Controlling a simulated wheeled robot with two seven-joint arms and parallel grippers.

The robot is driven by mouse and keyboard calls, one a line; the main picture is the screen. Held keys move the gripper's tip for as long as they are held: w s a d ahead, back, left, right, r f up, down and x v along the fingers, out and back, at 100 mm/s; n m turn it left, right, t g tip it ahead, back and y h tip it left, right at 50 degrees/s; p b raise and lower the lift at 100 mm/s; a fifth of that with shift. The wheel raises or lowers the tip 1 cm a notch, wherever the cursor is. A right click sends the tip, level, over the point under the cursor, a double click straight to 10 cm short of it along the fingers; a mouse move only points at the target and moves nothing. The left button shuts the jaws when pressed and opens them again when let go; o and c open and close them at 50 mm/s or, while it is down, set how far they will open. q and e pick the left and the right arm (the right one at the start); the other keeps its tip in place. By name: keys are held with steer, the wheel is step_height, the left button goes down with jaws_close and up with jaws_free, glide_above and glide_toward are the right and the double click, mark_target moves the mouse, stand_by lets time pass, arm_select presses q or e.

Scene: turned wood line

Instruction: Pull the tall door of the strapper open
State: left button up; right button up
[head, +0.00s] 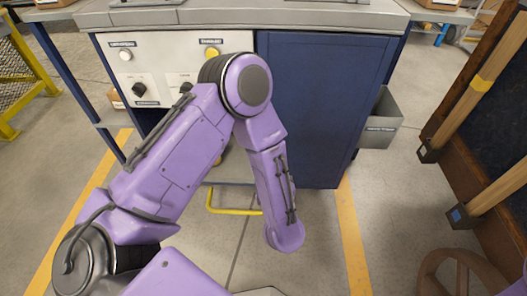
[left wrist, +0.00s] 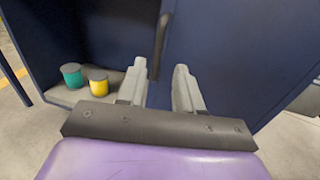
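The strapper's tall door (head: 325,110) is a plain dark blue panel under the worktop, right of the control panel. It looks shut in the head view. In the left wrist view the door (left wrist: 235,60) fills the right side, with a dark upright bar handle (left wrist: 161,45) near its left edge. My left gripper (left wrist: 160,75) is open and empty. Its two grey fingers point towards the door, and the handle shows between and beyond their tips; I cannot tell how far beyond. In the head view my left arm hides that gripper and the handle. My right gripper is out of view.
A white control panel (head: 150,65) with knobs is left of the door. Green (left wrist: 72,75) and yellow (left wrist: 98,82) spools stand on a low shelf beside it. A grey bin (head: 382,120) hangs right of the door. A yellow floor bar (head: 232,211) lies in front.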

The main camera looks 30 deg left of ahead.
arm_select(q)
steer(key=b+x, duration=0.1)
steer(key=x, duration=0.9)
steer(key=shift+w+a+r+b, duration=0.1)
steer(key=shift+b, duration=0.2)
jaws_close()
